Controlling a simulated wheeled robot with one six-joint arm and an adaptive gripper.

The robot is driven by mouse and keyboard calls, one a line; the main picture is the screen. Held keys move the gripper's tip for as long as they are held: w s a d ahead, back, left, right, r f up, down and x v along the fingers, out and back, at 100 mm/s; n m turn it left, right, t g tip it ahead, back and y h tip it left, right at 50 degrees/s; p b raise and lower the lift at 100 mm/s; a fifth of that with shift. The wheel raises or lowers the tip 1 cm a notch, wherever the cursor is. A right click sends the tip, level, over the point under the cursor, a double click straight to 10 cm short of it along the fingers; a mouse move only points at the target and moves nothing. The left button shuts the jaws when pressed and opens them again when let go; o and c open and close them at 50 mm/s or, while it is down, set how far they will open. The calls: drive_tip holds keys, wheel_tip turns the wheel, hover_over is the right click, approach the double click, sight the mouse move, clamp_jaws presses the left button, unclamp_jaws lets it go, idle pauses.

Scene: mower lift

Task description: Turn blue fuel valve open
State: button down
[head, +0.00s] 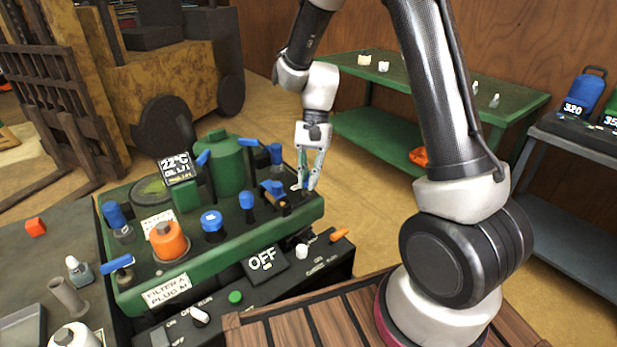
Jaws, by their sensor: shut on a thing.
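A green machine (220,248) carries several blue handles and knobs. The blue fuel valve (272,186) appears to be the blue handle with a brass-coloured part at the machine's right edge. My gripper (302,188) points down at that edge, with its fingers close together beside the handle. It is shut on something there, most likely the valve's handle. The exact contact at the fingertips is too small to make out.
A blue lever (117,263) sits at the machine's front left, near an orange cap (168,241). A dark panel with an OFF sign (263,260) stands in front. A green table (375,140) is behind, and a yellow forklift (130,70) is at the back left.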

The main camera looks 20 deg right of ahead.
drive_tip(key=n+h, duration=0.1)
drive_tip(key=n, duration=0.1)
drive_tip(key=n+h, duration=0.1)
drive_tip(key=n, duration=0.2)
drive_tip(key=shift+n+g, duration=0.3)
drive_tip(key=n+h, duration=0.2)
drive_tip(key=n, duration=0.3)
idle(0.4)
drive_tip(key=c, duration=1.5)
unclamp_jaws()
drive_tip(key=shift+r, duration=0.1)
drive_tip(key=v, duration=1.1)
drive_tip(key=shift+a+r, duration=0.2)
drive_tip(key=shift+r, duration=0.2)
drive_tip(key=shift+w, duration=0.2)
